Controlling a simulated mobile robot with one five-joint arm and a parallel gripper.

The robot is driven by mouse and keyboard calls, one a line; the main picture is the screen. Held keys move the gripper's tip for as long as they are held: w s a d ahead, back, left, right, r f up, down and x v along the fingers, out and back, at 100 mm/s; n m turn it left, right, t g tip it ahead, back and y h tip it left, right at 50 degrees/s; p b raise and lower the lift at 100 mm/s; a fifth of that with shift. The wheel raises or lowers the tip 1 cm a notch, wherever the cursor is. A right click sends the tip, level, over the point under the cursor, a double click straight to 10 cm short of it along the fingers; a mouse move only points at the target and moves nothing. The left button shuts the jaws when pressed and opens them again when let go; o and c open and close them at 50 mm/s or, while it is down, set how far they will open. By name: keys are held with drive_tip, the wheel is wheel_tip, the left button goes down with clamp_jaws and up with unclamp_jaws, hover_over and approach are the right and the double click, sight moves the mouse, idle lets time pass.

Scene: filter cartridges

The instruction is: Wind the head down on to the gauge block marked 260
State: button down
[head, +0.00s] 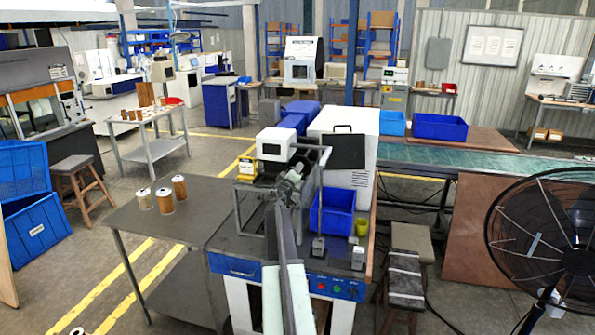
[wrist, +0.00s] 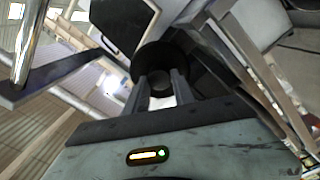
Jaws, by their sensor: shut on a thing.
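My gripper (head: 290,182) is at the end of my arm, at the machine's frame in the middle of the head view. In the wrist view its two fingers (wrist: 163,88) are shut on a dark round knob (wrist: 158,58), which seems to be the winding wheel. In the head view my arm and gripper hide most of that knob. A white boxy head (head: 274,145) with a dark window sits just behind the gripper. I cannot read a 260 mark anywhere, nor see the gap under the head.
A blue bin (head: 333,212) stands right of my arm, near a yellow cup (head: 362,227) and small grey pieces (head: 318,247) at the bench front. Several cartridges (head: 164,200) stand on the left table. A large black fan (head: 550,240) is at right.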

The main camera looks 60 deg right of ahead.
drive_tip(key=shift+w+a+m, duration=0.1)
drive_tip(key=shift+m, duration=1.5)
drive_tip(key=c, duration=1.1)
unclamp_jaws()
drive_tip(key=shift+w+f, duration=0.1)
drive_tip(key=shift+w, duration=0.05)
drive_tip(key=shift+o, duration=0.2)
drive_tip(key=v, duration=0.7)
drive_tip(key=shift+s+a, duration=0.2)
drive_tip(key=shift+a, duration=0.15)
